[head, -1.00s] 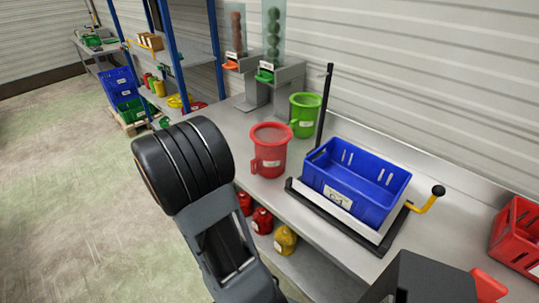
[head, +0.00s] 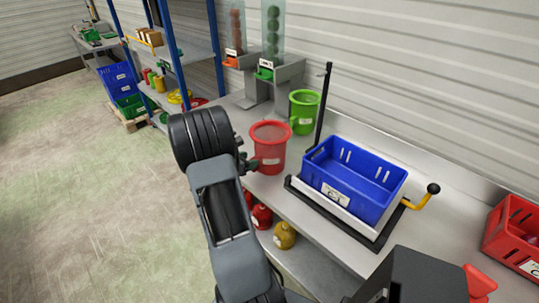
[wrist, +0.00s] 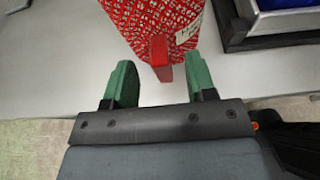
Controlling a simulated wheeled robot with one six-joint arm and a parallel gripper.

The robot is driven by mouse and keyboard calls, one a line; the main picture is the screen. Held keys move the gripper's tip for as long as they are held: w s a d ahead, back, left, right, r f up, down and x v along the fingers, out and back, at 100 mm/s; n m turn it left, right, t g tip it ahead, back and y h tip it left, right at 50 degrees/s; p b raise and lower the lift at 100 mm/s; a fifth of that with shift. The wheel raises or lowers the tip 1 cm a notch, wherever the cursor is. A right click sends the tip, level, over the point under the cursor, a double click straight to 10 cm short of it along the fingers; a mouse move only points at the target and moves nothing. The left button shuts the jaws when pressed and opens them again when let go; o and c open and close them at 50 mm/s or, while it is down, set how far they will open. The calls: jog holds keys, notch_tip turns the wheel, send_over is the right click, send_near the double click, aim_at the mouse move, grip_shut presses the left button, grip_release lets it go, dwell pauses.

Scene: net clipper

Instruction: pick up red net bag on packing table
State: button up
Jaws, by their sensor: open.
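The red net bag (head: 269,146) stands upright on the packing table (head: 304,211), left of the blue crate. In the wrist view its red mesh body (wrist: 155,20) fills the top, with a white label and a red tab (wrist: 160,58) on the side facing me. My gripper (wrist: 159,75) is open with green fingers. The tab lies between and just beyond the fingertips, and I see no contact. In the head view my gripper (head: 245,161) is at the bag's left side, partly hidden by my wrist.
A green net container (head: 304,112) stands behind the red bag. The blue crate (head: 355,180) sits on a black-framed stand to the right, with a yellow-handled lever (head: 424,196). A red crate (head: 512,236) is far right. Red and yellow items (head: 284,235) lie on the lower shelf.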

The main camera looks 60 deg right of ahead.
jog(key=shift+x, duration=1.45)
grip_shut()
